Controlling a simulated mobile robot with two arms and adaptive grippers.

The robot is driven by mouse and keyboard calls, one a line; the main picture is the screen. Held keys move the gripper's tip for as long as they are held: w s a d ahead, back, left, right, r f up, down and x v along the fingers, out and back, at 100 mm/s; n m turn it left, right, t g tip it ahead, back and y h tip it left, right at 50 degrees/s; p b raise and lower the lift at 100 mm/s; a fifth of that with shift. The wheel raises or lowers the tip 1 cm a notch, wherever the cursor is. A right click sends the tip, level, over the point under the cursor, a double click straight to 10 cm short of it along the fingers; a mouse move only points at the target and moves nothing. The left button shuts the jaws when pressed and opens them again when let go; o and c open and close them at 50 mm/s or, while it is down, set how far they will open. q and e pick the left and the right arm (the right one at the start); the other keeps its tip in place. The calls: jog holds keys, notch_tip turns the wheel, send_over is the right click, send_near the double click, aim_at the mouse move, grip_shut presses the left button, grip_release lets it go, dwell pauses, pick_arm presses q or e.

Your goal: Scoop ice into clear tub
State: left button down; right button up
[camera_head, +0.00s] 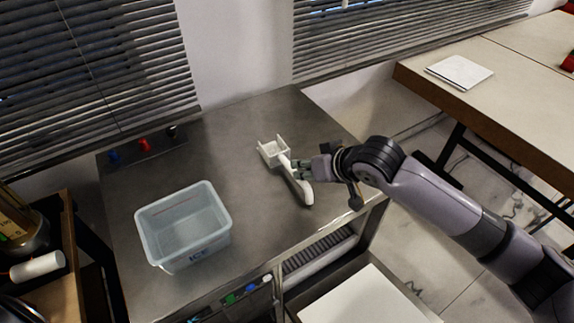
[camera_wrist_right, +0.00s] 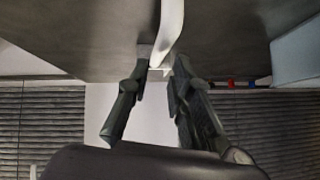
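A white scoop (camera_head: 299,183) lies on the steel counter, its square head toward the back and its curved handle toward the front. My right gripper (camera_head: 300,164) reaches in from the right at the scoop's handle near the head. In the right wrist view the gripper (camera_wrist_right: 161,72) has its fingers apart, with the pale scoop handle (camera_wrist_right: 168,32) between or just beyond the tips; contact is unclear. The clear tub (camera_head: 185,228), marked ICE, stands at the left of the counter and looks empty. No ice is visible. My left gripper is not in view.
The steel counter (camera_head: 230,135) is clear between tub and scoop. Small red and blue knobs (camera_head: 144,145) sit at its back left. Below the front edge are an opening with a ribbed part (camera_head: 320,250) and a white panel (camera_head: 360,300). Another table (camera_head: 500,100) stands right.

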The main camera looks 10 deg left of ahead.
aim_at(292, 170)
jog(key=x, duration=0.7)
jog(key=shift+w+a+f+p, duration=0.1)
jog(key=shift+a+f+p, duration=0.1)
jog(key=shift+f+p, duration=0.15)
jog(key=shift+r, duration=0.1)
jog(key=shift+d, duration=0.1)
jog(key=shift+c, duration=0.5)
grip_shut()
